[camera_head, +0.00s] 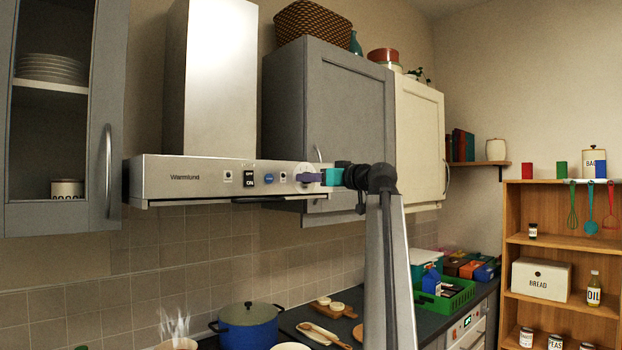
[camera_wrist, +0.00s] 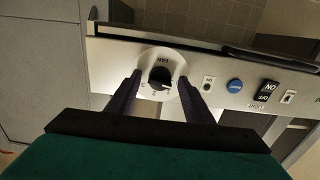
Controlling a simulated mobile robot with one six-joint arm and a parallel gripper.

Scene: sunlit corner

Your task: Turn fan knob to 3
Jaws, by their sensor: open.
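The fan knob (camera_wrist: 160,77) is a small black knob on a round white dial marked FAN, with numbers along its edge, upside down in the wrist view. A small light mark shows on the knob's side towards the numbers, but I cannot tell surely which number it points at. My gripper (camera_wrist: 160,82) is open, with one purple finger on each side of the dial. I cannot tell whether the fingers touch the knob. In the head view my gripper (camera_head: 308,178) reaches the right end of the range hood (camera_head: 200,176) and partly hides the dial (camera_head: 304,169).
Beside the dial on the hood are a blue round button (camera_wrist: 235,86) and a black ON/OFF light switch (camera_wrist: 267,91). Grey cabinets (camera_head: 335,105) hang behind and beside the hood. A blue pot (camera_head: 250,328) stands below. Open air lies in front of the hood.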

